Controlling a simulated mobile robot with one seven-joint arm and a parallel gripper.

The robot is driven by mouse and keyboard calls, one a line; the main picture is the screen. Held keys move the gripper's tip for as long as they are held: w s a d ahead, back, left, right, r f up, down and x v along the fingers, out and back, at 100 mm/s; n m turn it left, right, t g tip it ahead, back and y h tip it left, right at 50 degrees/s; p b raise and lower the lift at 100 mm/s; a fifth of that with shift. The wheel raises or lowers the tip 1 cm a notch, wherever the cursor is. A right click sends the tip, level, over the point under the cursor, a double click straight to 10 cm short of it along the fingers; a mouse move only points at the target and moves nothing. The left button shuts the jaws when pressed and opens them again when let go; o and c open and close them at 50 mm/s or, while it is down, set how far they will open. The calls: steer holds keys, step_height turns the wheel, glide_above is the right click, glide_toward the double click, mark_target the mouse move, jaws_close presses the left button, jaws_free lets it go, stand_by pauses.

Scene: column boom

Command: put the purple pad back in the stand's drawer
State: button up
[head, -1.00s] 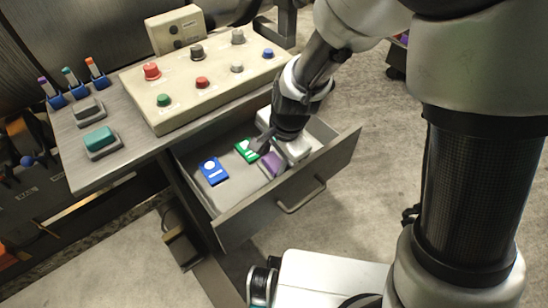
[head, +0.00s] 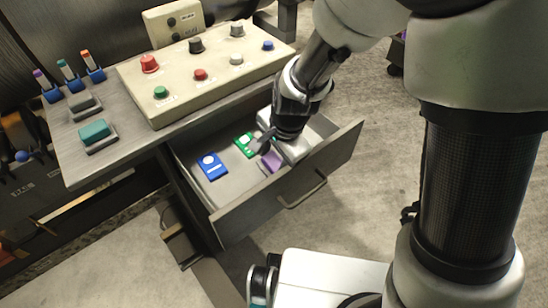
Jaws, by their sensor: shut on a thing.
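The stand's drawer (head: 238,222) is pulled open below the stand's top. My gripper (head: 268,150) reaches down into the drawer at its right part. It is shut on the purple pad (head: 272,162), which is partly hidden by the gripper. The pad is inside the drawer's outline; I cannot tell whether it touches the drawer floor. A green pad (head: 245,145) lies just left of the gripper, and a blue pad (head: 212,166) lies farther left in the drawer.
On the stand's top (head: 70,150) are a beige button panel (head: 180,77), a teal pad on a grey base (head: 95,133), an empty-looking grey base (head: 84,105) and several pens in blue holders (head: 73,83). The drawer front has a handle (head: 303,194). Floor in front is clear.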

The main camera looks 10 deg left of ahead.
steer(key=shift+f, duration=0.45)
steer(key=o, duration=1)
steer(key=shift+s, duration=0.1)
steer(key=shift+d+f, duration=0.1)
steer(key=shift+s, duration=0.1)
steer(key=p+v, duration=0.5)
steer(key=v, duration=1.3)
steer(key=shift+a+p, duration=0.2)
steer(key=shift+p, duration=0.2)
steer(key=shift+w, duration=0.25)
